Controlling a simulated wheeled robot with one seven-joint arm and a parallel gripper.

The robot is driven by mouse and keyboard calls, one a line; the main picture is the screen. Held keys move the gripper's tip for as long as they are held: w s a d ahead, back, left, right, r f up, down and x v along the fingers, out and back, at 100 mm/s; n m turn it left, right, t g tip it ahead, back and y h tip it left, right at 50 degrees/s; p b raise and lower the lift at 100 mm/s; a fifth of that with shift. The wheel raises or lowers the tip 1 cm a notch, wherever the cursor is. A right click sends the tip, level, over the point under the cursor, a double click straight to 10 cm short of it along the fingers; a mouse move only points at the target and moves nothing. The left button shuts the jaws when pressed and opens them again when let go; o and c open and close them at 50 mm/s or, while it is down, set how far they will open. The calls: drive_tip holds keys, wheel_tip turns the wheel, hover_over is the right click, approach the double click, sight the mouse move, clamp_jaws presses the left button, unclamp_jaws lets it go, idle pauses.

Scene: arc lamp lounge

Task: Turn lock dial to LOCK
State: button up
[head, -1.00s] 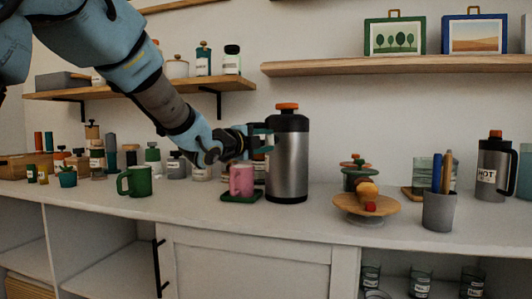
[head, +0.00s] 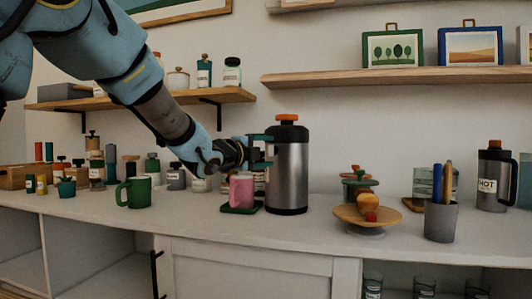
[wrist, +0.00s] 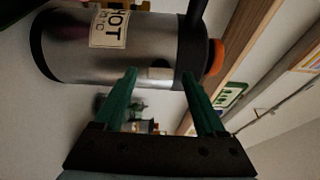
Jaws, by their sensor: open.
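A tall steel flask (head: 287,170) with a black top and an orange cap (head: 286,118) stands upright on the white counter. In the wrist view the flask (wrist: 75,55) appears on its side, with a label reading HOT, a black handle and the orange cap (wrist: 216,57). I cannot make out LOCK markings or tell for sure which part is the dial. My gripper (head: 264,151) is open at the flask's left side, near its upper body. In the wrist view its green fingertips (wrist: 160,77) reach the flask's side below the cap; contact is unclear.
A pink mug (head: 241,190) on a green coaster stands just below my gripper. A green mug (head: 134,192) is farther left. A wooden stand (head: 365,215) with food and a grey pen cup (head: 440,220) are right. Another HOT flask (head: 493,178) stands far right. A wooden shelf (head: 400,76) hangs above.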

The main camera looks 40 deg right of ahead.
drive_tip(key=v, duration=1)
drive_tip(key=shift+a, duration=0.4)
